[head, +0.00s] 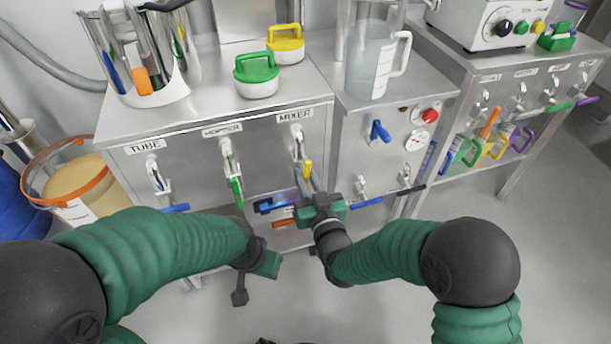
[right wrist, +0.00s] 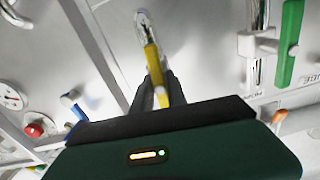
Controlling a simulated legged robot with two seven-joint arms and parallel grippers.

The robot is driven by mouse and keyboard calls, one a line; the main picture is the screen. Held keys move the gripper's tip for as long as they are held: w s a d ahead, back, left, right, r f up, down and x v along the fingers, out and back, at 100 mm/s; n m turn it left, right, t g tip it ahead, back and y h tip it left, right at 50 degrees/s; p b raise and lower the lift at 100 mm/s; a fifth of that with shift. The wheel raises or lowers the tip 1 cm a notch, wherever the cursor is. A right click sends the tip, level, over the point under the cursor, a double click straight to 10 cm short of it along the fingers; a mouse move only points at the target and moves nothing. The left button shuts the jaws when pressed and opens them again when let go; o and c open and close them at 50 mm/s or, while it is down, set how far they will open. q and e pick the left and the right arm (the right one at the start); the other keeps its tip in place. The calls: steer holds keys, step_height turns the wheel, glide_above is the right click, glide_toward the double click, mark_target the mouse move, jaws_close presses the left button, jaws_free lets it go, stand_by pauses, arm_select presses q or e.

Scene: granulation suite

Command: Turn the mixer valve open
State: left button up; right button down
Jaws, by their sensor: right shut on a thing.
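The mixer valve (head: 298,147) is on the cabinet front under the MIXER label, at the right of a row of three. Its yellow handle (head: 308,170) hangs down from the valve body. My right gripper (head: 309,184) is shut on the yellow handle. In the right wrist view the handle (right wrist: 152,62) runs between the two dark fingers (right wrist: 158,92), which hide part of it. My left gripper (head: 240,296) hangs low in front of the cabinet, away from the valves. Its fingers do not show clearly enough to tell their opening.
The hopper valve with a green handle (head: 236,192) and the tube valve with a blue handle (head: 174,208) are to the left. A blue-handled valve (head: 379,131) and a red button (head: 430,116) are to the right. A clear jug (head: 372,65) stands on top.

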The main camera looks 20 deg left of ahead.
steer(key=shift+s+f+n, duration=0.1)
steer(key=shift+f+n, duration=0.3)
steer(key=shift+n, duration=0.1)
steer(key=c, duration=1.4)
jaws_free()
steer(key=shift+c, duration=0.2)
steer(key=shift+o, duration=0.6)
steer(key=shift+r, duration=0.25)
steer(key=p+v, duration=0.9)
steer(key=v, duration=0.7)
steer(key=shift+s+d, duration=0.25)
